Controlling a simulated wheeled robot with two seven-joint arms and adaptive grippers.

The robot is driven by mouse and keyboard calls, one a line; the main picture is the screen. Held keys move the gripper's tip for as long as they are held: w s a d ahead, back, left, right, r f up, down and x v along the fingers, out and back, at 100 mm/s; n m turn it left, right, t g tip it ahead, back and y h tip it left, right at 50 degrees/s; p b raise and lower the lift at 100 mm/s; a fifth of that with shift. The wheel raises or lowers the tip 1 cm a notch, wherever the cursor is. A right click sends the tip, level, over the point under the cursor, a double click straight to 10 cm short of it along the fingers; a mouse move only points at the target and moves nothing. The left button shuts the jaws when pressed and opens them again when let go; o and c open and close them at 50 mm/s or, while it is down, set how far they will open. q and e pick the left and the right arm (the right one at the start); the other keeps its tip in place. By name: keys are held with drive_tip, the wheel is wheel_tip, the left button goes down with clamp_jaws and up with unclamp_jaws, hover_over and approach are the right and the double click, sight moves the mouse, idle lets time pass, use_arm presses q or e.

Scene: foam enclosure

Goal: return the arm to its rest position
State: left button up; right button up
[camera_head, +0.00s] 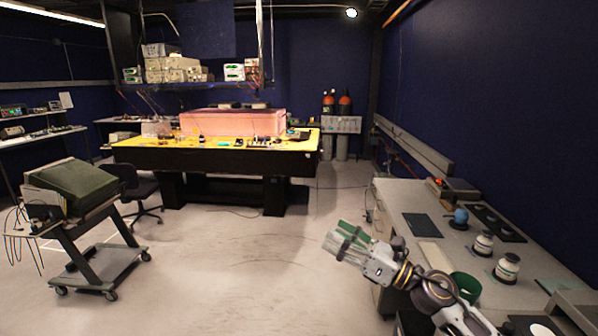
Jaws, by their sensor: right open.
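My right gripper (343,243) is in the lower right of the head view, at the end of my right arm (430,288). It points left, over the open floor, just left of the grey counter. Its fingers have green faces and are open, with nothing seen between them. The arm reaches in from the bottom right corner, in front of part of the counter. My left gripper is not in view.
The grey counter (401,196) along the right wall carries a dark mat (422,225), a blue round object (460,216) and white jars (507,268). A wheeled cart (98,270) stands left. A yellow-topped table (160,142) stands at the back. The middle floor is clear.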

drive_tip(key=w+d+f+m+t+h, duration=0.15)
drive_tip(key=d+m+t+h, duration=0.45)
drive_tip(key=m, duration=0.6)
drive_tip(key=d+f+m+t+h, duration=0.3)
drive_tip(key=m+h, duration=0.4)
drive_tip(key=m, duration=0.4)
drive_tip(key=s+d+f+m+g+h, duration=0.3)
drive_tip(key=f+m, duration=0.3)
drive_tip(key=f, duration=0.1)
drive_tip(key=s+d+f+m+g+h, duration=0.3)
drive_tip(key=f+m, duration=0.3)
drive_tip(key=f, duration=0.1)
drive_tip(key=s+a+f+m+g+y, duration=0.1)
drive_tip(key=s+f+m+g, duration=0.3)
drive_tip(key=s+f+g, duration=0.5)
drive_tip(key=s+a+f+m+g+y, duration=0.15)
drive_tip(key=s+f+m, duration=0.35)
drive_tip(key=s, duration=0.7)
wheel_tip(320, 180, down, 35)
drive_tip(key=s+n+g, duration=0.1)
drive_tip(key=s+g, duration=0.1)
drive_tip(key=s, duration=0.1)
drive_tip(key=s+d+f, duration=0.2)
drive_tip(key=s+f, duration=0.7)
drive_tip(key=s, duration=0.2)
drive_tip(key=s+d+f+h, duration=0.1)
drive_tip(key=s+d+f, duration=0.1)
drive_tip(key=s+f, duration=0.8)
drive_tip(key=shift+s+g, duration=0.45)
